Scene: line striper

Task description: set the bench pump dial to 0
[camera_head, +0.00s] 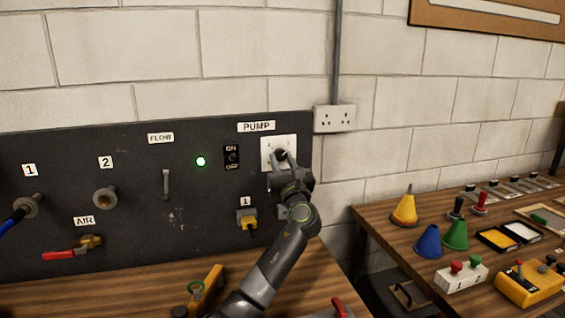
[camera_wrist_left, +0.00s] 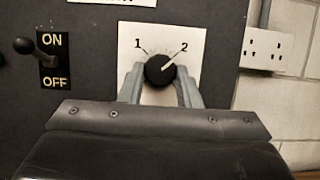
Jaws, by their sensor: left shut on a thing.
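The pump dial is a round black knob (camera_wrist_left: 160,70) on a white plate (camera_head: 266,143) under the PUMP label (camera_head: 256,127). In the left wrist view its white pointer is turned up and right, toward the 2. The marks 1 and 2 show on the plate; a 0 mark cannot be seen, and the plate's lower part is hidden. My left gripper (camera_head: 282,156) is shut on the knob, with one finger on each side (camera_wrist_left: 161,85). My right gripper is not in view.
An ON/OFF switch (camera_head: 232,157) is left of the dial, near a lit green lamp (camera_head: 201,161). A yellow plug (camera_head: 248,221) is below. A wall socket (camera_head: 335,118) is to the right. The right bench (camera_head: 395,243) holds cones and boxes.

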